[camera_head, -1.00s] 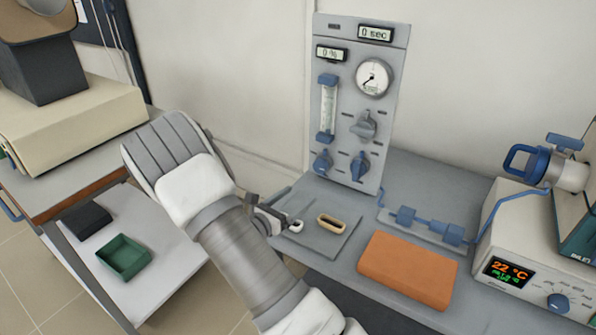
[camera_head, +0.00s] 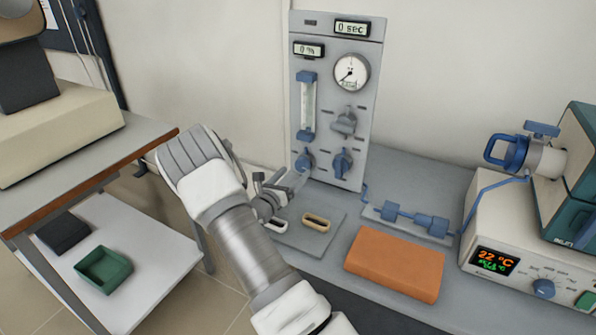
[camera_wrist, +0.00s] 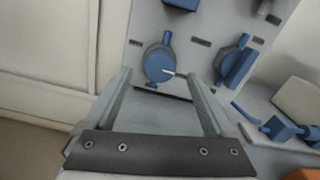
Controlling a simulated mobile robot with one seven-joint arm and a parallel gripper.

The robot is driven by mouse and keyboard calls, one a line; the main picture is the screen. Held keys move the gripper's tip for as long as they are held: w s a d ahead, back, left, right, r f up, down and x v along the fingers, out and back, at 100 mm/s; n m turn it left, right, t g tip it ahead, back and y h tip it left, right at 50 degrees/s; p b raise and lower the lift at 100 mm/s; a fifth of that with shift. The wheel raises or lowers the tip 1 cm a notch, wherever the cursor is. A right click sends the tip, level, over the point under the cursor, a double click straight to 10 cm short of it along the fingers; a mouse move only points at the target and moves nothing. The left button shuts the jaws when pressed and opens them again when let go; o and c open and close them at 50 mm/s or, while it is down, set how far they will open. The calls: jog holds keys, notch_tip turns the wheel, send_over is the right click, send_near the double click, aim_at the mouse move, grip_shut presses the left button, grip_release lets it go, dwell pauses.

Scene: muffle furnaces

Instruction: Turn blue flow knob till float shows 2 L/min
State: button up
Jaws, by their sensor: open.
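The blue flow knob (camera_head: 304,160) is at the lower left of the grey upright panel (camera_head: 327,180), under the clear flow tube (camera_head: 307,105). The tube has blue end caps; its float is too small to read. My gripper (camera_head: 289,184) is open and empty, just below and in front of the knob.
A second blue knob (camera_head: 342,163) sits close right of the flow knob, with a grey knob (camera_head: 345,122) above. A plate with oval rings (camera_head: 316,222), an orange block (camera_head: 396,262) and blue tube fittings (camera_head: 391,210) lie on the bench. A furnace (camera_head: 515,235) stands right.

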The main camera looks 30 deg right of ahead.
aim_at(301, 166)
jog(key=shift+x, duration=1.8)
jog(key=c, duration=1.4)
